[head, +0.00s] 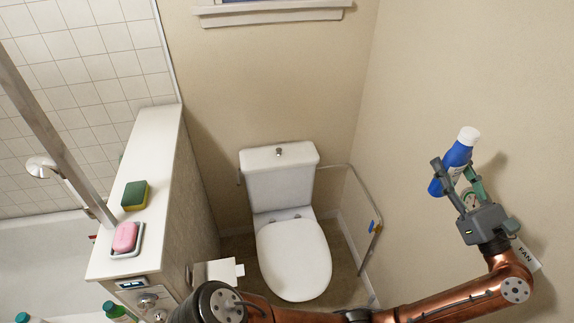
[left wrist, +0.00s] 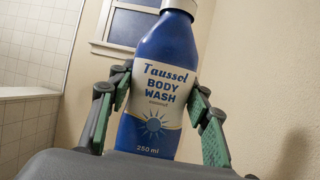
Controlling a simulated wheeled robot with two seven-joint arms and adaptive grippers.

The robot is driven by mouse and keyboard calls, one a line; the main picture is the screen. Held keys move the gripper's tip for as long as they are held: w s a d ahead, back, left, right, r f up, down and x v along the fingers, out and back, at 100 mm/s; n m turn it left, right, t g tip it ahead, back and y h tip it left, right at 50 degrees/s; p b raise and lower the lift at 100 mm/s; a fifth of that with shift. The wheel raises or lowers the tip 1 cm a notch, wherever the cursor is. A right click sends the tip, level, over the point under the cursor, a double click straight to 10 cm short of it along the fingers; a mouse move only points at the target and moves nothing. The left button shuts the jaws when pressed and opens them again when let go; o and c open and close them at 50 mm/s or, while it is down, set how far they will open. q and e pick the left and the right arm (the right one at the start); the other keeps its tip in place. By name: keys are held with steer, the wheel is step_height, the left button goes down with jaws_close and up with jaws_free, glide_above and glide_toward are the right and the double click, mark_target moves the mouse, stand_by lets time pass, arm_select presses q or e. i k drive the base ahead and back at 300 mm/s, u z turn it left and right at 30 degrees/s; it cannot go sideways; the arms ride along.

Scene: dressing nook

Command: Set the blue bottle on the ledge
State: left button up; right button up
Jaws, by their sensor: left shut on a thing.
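The blue bottle (head: 458,156) has a white cap and a white label that reads body wash in the left wrist view (left wrist: 165,45). My left gripper (head: 456,178) is shut on it and holds it in the air, tilted in the head view, near the right wall. In the left wrist view the green-padded fingers (left wrist: 155,115) stand on both sides of the bottle. The ledge (head: 156,150) is the white top of the half wall at the left, far from the bottle. My right gripper is not in view.
A green and yellow sponge (head: 135,195) and a pink soap (head: 125,236) in a dish (head: 137,246) are on the ledge. A slanted rail (head: 55,115) crosses beside it. The toilet (head: 292,255) stands between the ledge and my gripper. The ledge's far end is clear.

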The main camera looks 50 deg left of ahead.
mark_target(153, 164)
steer(key=u, duration=0.75)
steer(key=i, duration=0.75)
steer(key=u, duration=2)
steer(key=i, duration=0.25)
steer(key=z, duration=0.05)
